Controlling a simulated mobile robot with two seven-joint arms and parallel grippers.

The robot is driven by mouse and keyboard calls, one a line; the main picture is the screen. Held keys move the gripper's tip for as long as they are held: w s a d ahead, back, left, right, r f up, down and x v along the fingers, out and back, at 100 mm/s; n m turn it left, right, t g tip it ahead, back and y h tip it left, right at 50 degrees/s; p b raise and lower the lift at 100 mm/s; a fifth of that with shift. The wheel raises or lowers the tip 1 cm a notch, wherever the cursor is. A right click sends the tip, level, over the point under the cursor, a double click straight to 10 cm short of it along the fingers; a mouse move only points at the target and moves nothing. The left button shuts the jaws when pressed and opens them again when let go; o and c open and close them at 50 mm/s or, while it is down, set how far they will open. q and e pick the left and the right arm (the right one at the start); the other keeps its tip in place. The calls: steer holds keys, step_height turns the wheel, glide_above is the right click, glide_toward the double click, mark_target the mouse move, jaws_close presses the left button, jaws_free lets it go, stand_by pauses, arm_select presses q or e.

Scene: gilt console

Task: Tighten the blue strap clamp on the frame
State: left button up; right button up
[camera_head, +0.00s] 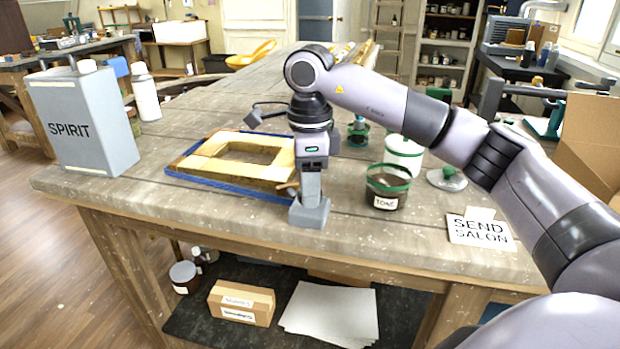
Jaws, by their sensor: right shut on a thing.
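The pale wooden frame (212,164) lies flat near the front of the workbench. The blue strap (236,189) of the clamp runs around its outer edge. My right gripper (310,205) points down at the frame's front right corner. Its fingers are shut at a small brown handle (287,188), which sticks out to their left and looks like part of the strap clamp. The fingers and wrist hide the rest of the handle and that corner. My left gripper is not in view.
On the workbench (130,190), a grey SPIRIT can (85,122) and white bottle (146,95) stand left. A TONE pot (387,187), white-and-green tub (404,157) and SEND SALON sign (481,231) are right of the gripper. The bench top behind the frame is mostly clear.

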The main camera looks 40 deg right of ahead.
steer(key=m+p, duration=0.1)
steer(key=m, duration=0.4)
steer(key=shift+r+m, duration=0.1)
steer(key=shift+m, duration=0.2)
steer(key=m+p, duration=0.1)
steer(key=m, duration=0.3)
steer(key=shift+m, duration=0.3)
steer(key=o, duration=1.1)
steer(key=shift+c, duration=0.2)
steer(key=shift+r, duration=3.55)
